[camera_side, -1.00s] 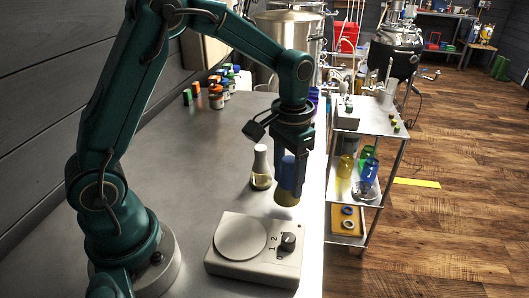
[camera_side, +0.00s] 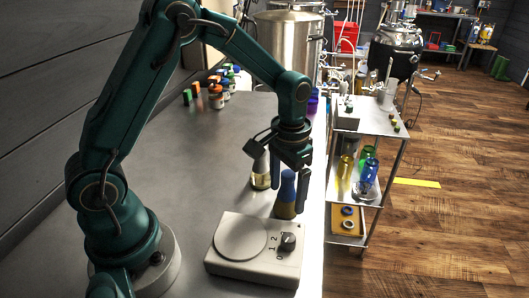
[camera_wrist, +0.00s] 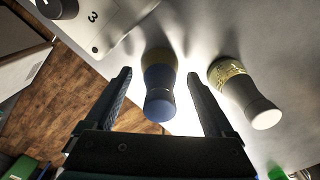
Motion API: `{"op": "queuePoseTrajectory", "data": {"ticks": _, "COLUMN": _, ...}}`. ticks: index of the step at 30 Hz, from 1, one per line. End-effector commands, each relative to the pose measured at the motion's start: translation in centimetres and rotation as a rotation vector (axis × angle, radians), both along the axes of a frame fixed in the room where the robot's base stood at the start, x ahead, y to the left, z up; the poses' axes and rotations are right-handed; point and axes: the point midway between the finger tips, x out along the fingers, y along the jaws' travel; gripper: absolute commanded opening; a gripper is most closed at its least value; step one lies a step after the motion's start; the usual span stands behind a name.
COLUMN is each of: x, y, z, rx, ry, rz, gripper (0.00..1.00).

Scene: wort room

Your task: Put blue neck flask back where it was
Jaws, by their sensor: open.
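The blue neck flask (camera_side: 286,192) has a blue upper part and a yellowish lower part. It stands upright on the grey table, just behind the scale-like device, near the table's right edge. In the wrist view the flask (camera_wrist: 159,82) shows between my two fingers, with a gap on each side. My gripper (camera_side: 288,199) is open around it, fingers pointing down; the gripper (camera_wrist: 160,73) also shows in the wrist view. A similar flask with a pale neck (camera_side: 261,166) stands close by to the left, and the wrist view shows it (camera_wrist: 243,91) outside my fingers.
A white device with a round plate and a knob (camera_side: 254,250) sits in front of the flask. Several small capped bottles (camera_side: 216,92) stand at the back. A metal cart (camera_side: 372,120) stands beyond the right edge. The table's left middle is clear.

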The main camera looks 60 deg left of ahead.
Motion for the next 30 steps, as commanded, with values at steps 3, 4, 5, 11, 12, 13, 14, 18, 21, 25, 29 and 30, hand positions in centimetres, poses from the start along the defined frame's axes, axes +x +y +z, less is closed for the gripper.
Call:
{"op": "queuePoseTrajectory", "data": {"ticks": 3, "x": 0.1, "y": 0.0, "z": 0.5, "rx": 0.000, "ry": -0.003, "rz": 0.000, "gripper": 0.88}}
{"op": "queuePoseTrajectory", "data": {"ticks": 4, "x": 0.1, "y": 0.0, "z": 0.8, "rx": 0.000, "ry": -0.004, "rz": 0.000, "gripper": 0.88}}
{"op": "queuePoseTrajectory", "data": {"ticks": 5, "x": 0.1, "y": 0.0, "z": 1.1, "rx": 0.000, "ry": -0.005, "rz": 0.000, "gripper": 0.88}}
{"op": "queuePoseTrajectory", "data": {"ticks": 11, "x": 0.2, "y": 0.0, "z": 4.9, "rx": 0.000, "ry": -0.009, "rz": 0.000, "gripper": 0.88}}
{"op": "queuePoseTrajectory", "data": {"ticks": 12, "x": 0.2, "y": 0.0, "z": 5.9, "rx": 0.001, "ry": -0.010, "rz": 0.000, "gripper": 0.88}}
{"op": "queuePoseTrajectory", "data": {"ticks": 13, "x": 0.2, "y": 0.0, "z": 6.6, "rx": 0.001, "ry": -0.010, "rz": 0.000, "gripper": 0.88}}
{"op": "queuePoseTrajectory", "data": {"ticks": 14, "x": 0.2, "y": 0.0, "z": 7.2, "rx": 0.001, "ry": -0.009, "rz": 0.000, "gripper": 0.88}}
{"op": "queuePoseTrajectory", "data": {"ticks": 18, "x": 0.1, "y": 0.0, "z": 9.8, "rx": 0.001, "ry": -0.007, "rz": 0.000, "gripper": 0.88}}
{"op": "queuePoseTrajectory", "data": {"ticks": 21, "x": 0.1, "y": 0.0, "z": 11.0, "rx": 0.001, "ry": -0.005, "rz": 0.000, "gripper": 0.88}}
{"op": "queuePoseTrajectory", "data": {"ticks": 25, "x": 0.0, "y": 0.0, "z": 12.0, "rx": 0.001, "ry": -0.002, "rz": 0.000, "gripper": 0.88}}
{"op": "queuePoseTrajectory", "data": {"ticks": 29, "x": -0.5, "y": 0.0, "z": 12.7, "rx": 0.001, "ry": -0.017, "rz": 0.000, "gripper": 0.88}}
{"op": "queuePoseTrajectory", "data": {"ticks": 30, "x": -0.8, "y": -0.1, "z": 13.1, "rx": 0.001, "ry": -0.030, "rz": 0.000, "gripper": 0.88}}
